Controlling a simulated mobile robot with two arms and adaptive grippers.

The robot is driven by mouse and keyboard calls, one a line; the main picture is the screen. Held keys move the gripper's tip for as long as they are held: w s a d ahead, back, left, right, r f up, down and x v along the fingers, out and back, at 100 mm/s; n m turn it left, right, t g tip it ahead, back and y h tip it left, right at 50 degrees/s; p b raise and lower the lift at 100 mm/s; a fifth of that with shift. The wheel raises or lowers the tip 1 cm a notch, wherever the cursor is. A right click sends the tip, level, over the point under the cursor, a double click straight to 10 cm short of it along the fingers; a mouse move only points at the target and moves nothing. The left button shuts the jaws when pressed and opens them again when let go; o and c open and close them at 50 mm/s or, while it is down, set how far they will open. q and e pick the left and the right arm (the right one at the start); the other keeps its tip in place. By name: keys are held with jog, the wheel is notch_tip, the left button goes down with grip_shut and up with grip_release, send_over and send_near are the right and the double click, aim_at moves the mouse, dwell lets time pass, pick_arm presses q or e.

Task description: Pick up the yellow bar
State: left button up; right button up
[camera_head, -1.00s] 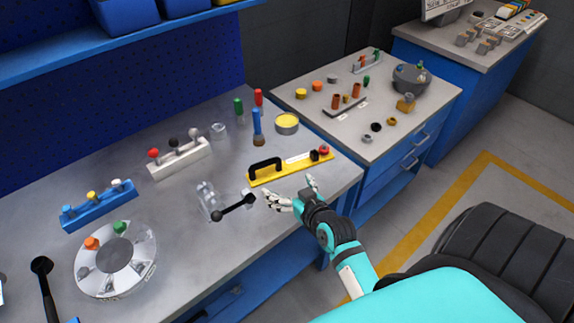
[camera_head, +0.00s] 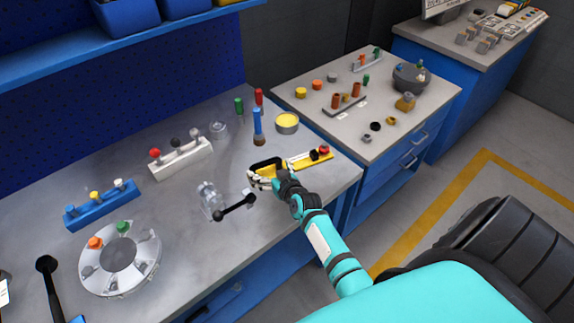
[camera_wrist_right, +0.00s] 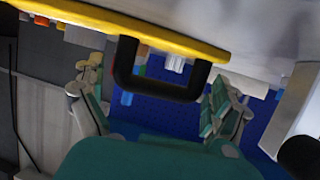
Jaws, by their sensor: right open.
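The yellow bar (camera_head: 300,162) lies on the grey workbench near its right front edge. It has a black handle at its left end and black and red parts at its right end. My right gripper (camera_head: 266,178) is open in front of the handle and hides part of the bar's left half. In the right wrist view the bar (camera_wrist_right: 180,35) crosses the top. Its black handle (camera_wrist_right: 160,88) sits between the two spread fingers of the gripper (camera_wrist_right: 160,100), with a gap on both sides. My left gripper is not in view.
A clear fitting with a black lever (camera_head: 234,205) stands just left of my right gripper. A yellow-topped tin (camera_head: 287,123) and a blue-handled brush (camera_head: 257,125) stand behind the bar. A round silver flange (camera_head: 120,260) and a blue block (camera_head: 102,204) are farther left.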

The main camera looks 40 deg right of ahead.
jog(key=shift+w+f, duration=0.1)
jog(key=shift+w, duration=0.05)
jog(key=c, duration=1.3)
jog(key=shift+c, duration=0.5)
jog(key=shift+r, duration=0.2)
